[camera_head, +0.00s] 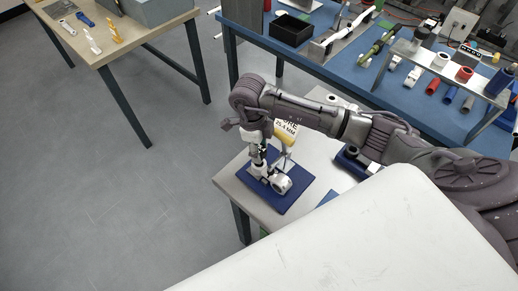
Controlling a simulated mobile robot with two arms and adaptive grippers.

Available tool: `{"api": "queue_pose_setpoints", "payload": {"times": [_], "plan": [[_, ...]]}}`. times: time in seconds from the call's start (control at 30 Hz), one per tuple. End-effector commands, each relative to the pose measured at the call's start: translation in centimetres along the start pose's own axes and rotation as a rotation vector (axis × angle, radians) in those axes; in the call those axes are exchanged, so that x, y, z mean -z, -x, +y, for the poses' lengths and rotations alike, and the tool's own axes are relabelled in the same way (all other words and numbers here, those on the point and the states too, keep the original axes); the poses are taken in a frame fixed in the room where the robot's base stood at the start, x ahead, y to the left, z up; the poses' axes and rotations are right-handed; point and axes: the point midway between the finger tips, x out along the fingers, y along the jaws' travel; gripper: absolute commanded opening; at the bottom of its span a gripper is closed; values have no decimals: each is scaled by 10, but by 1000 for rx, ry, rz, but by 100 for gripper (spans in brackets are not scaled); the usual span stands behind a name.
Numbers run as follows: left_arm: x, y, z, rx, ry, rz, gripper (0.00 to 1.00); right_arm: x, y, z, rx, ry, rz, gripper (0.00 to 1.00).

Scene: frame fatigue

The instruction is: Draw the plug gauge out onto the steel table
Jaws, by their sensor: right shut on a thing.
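My right gripper (260,167) points down over the dark blue mat (293,201) on the steel table (229,183). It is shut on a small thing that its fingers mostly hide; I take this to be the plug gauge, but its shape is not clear. A pale grey metal part with a round end (281,183) sits on the mat, just right of the fingertips. I cannot tell whether the held thing is still inside that part. My left gripper is not in view.
A dark cylinder (350,157) lies further right on the steel table. The blue bench (345,83) behind holds a black tray (291,29) and several parts. A wooden table (143,34) stands back left.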

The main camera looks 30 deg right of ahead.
Motion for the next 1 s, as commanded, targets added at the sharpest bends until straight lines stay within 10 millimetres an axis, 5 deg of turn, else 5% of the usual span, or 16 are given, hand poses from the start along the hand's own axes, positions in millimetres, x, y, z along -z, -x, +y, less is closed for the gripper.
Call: {"api": "queue_pose_setpoints", "payload": {"times": [0.47,1.0], "plan": [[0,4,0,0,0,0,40,1,6,0,0,0,-1,2],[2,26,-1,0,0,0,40,5,43,0,0,0,-1,2]]}}
